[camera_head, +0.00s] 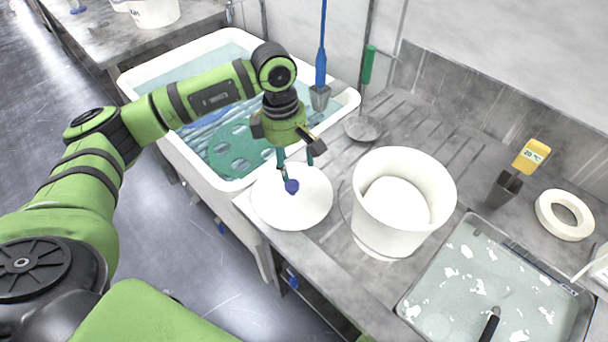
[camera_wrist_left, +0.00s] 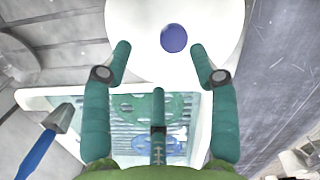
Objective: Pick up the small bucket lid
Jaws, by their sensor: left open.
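The bucket lid (camera_head: 285,213) is a flat white disc with a blue knob (camera_head: 292,186) in its middle. It lies on the grey worktop, left of the white bucket (camera_head: 375,234). My left gripper (camera_head: 296,172) is open and points down over the lid, close to the knob. In the left wrist view the lid (camera_wrist_left: 220,20) fills the top and its blue knob (camera_wrist_left: 174,38) shows just beyond the gap between the fingertips (camera_wrist_left: 160,52). Nothing is held. I cannot tell the exact height of the fingertips above the lid. My right gripper is not in view.
A white water tub (camera_head: 345,100) with green perforated plates stands behind my left arm. A blue-handled tool (camera_head: 320,70) and a green-handled scoop (camera_head: 368,66) are behind the gripper. A tray of pale liquid (camera_head: 460,275), a white ring (camera_head: 546,215) and a dark holder (camera_head: 502,190) are at right.

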